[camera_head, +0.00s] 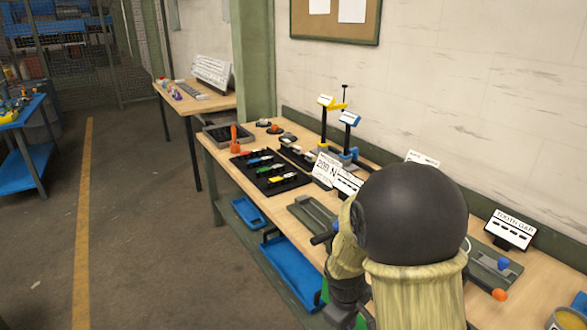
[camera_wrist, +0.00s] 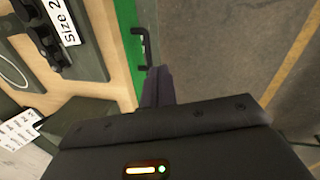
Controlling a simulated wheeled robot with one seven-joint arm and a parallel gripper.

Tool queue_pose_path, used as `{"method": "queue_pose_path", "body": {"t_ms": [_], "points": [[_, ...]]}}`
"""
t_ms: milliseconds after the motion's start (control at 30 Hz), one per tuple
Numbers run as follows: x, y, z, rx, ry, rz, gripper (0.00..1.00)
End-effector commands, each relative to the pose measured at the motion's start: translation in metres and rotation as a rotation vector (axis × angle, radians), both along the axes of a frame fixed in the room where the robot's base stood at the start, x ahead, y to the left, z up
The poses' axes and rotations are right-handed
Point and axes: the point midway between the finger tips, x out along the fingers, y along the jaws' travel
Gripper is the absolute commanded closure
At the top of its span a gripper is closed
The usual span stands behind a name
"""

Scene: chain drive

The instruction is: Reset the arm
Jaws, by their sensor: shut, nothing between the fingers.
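My arm rises in front of the workbench in the head view, and its large dark rounded link and pale sleeve hide part of the bench. My gripper (camera_wrist: 158,84) shows in the wrist view as dark fingers held together with nothing between them. They point past the green bench edge (camera_wrist: 126,50), and grey floor shows to their right. In the head view my arm's own links mostly hide the gripper.
The wooden workbench (camera_head: 228,158) runs along the wall. It carries a black tray of small coloured parts (camera_head: 268,190), yellow and blue stands (camera_head: 345,135) and a "TOOTH GAP" sign (camera_head: 510,229). Blue bins (camera_head: 290,262) sit below. Open floor (camera_head: 140,210) lies left.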

Motion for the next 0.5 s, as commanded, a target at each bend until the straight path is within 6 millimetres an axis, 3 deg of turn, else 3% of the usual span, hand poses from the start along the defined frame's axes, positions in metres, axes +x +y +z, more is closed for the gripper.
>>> {"method": "queue_pose_path", "body": {"t_ms": [100, 300, 500], "points": [[-0.027, -0.010, 0.033, 0.097, -0.052, -0.208, 1.00], [-0.071, -0.020, 0.072, 0.232, -0.129, -0.536, 1.00], [-0.094, -0.022, 0.086, 0.292, -0.168, -0.701, 1.00]]}}
